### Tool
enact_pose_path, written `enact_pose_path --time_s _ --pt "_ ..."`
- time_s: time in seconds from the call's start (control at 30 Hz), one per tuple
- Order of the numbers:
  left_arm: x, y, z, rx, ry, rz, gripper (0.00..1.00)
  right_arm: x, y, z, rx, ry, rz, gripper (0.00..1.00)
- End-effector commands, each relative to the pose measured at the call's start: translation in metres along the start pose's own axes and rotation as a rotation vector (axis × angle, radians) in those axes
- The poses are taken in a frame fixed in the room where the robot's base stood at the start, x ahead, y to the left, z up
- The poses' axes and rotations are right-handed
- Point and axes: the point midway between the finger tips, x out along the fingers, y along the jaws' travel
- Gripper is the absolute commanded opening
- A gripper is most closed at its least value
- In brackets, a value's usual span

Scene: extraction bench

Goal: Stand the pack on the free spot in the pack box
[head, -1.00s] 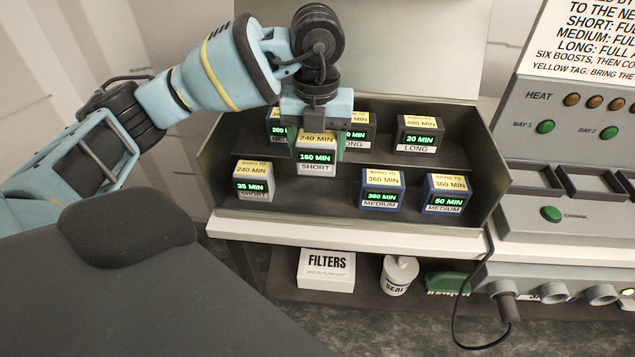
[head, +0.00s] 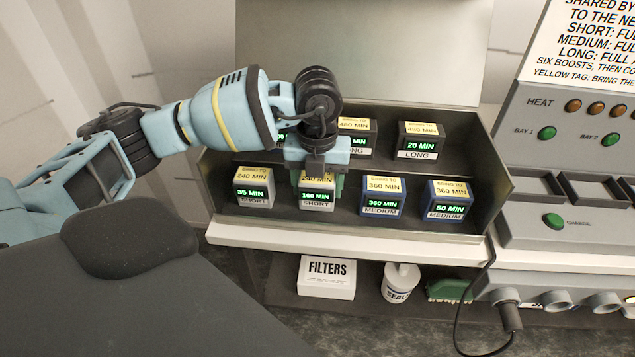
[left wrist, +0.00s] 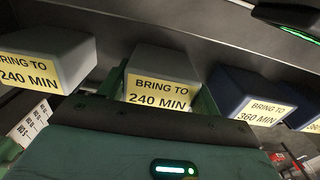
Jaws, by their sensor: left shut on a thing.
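The pack (head: 317,196) is a grey SHORT block with a yellow "240 MIN" tag and a green "160 MIN" display. My left gripper (head: 319,182) is shut on it from above, its green fingers at the pack's sides. The pack is upright in the front row of the pack box (head: 225,190), between a grey SHORT pack (head: 254,187) and a blue MEDIUM pack (head: 382,196). I cannot tell whether its base touches the floor. In the left wrist view the held pack (left wrist: 160,75) shows between the fingers. My right gripper is out of view.
Another blue MEDIUM pack (head: 447,201) stands at the front right. LONG packs (head: 417,141) stand in the back row, partly hidden behind my arm. A panel with empty bays (head: 541,190) is at right. A FILTERS box (head: 327,276) and a white tub (head: 399,283) sit on the lower shelf.

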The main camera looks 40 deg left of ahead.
Motion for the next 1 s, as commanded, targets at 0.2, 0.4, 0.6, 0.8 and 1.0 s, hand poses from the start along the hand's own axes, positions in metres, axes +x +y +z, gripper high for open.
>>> enact_pose_path --time_s 0.2,0.4,0.6,0.8,1.0 --pt "0.001 0.000 0.000 0.000 -0.001 -0.001 0.26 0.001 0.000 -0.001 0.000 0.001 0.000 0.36" --pt "0.002 0.000 0.000 0.000 0.000 0.000 0.84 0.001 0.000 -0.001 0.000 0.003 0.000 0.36" --pt "0.002 0.000 0.000 0.000 0.000 0.000 0.85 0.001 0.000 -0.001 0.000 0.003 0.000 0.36" --pt "-0.004 0.000 0.000 0.000 -0.002 -0.002 0.85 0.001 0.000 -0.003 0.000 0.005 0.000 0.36" --pt "-0.036 -0.001 0.001 0.002 -0.004 -0.003 0.85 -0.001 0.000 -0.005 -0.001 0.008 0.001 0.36"
